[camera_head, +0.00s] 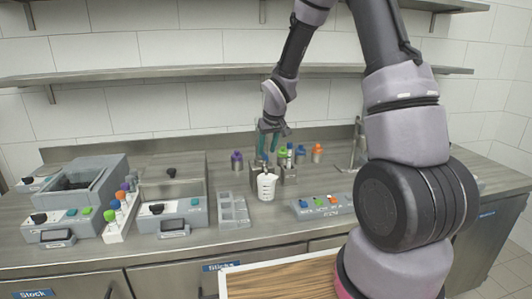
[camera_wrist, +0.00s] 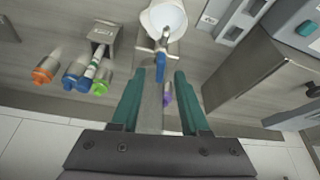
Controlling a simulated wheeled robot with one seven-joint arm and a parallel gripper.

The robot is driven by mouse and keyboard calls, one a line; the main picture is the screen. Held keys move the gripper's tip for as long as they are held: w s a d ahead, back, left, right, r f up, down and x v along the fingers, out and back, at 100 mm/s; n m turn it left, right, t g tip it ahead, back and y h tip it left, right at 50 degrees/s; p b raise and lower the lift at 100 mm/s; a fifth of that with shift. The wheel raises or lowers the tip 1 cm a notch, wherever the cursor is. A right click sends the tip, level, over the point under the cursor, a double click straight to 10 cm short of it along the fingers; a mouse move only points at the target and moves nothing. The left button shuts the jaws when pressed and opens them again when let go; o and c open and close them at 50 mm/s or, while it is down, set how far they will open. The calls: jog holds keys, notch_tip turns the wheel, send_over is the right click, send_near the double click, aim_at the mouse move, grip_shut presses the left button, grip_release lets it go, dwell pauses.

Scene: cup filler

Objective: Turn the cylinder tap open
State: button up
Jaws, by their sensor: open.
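The cylinder tap shows in the wrist view as a silver fitting with a blue handle (camera_wrist: 160,74) pointing back between my fingers. A white cup (camera_wrist: 163,20) is just beyond the tap, and it also stands on the counter in the head view (camera_head: 266,187). My gripper (camera_wrist: 159,76) is open, with its teal fingertips on either side of the blue handle. I cannot tell whether they touch it. In the head view my gripper (camera_head: 268,156) points down just above and behind the cup, and the tap is mostly hidden there.
Bottles with orange (camera_head: 316,152) and purple (camera_head: 237,160) caps stand at the back. A small metal holder (camera_wrist: 104,33) with a tube is beside the tap.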

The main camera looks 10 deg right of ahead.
jog(key=v, duration=0.8)
jog(key=shift+r, duration=0.25)
jog(key=shift+s, duration=0.1)
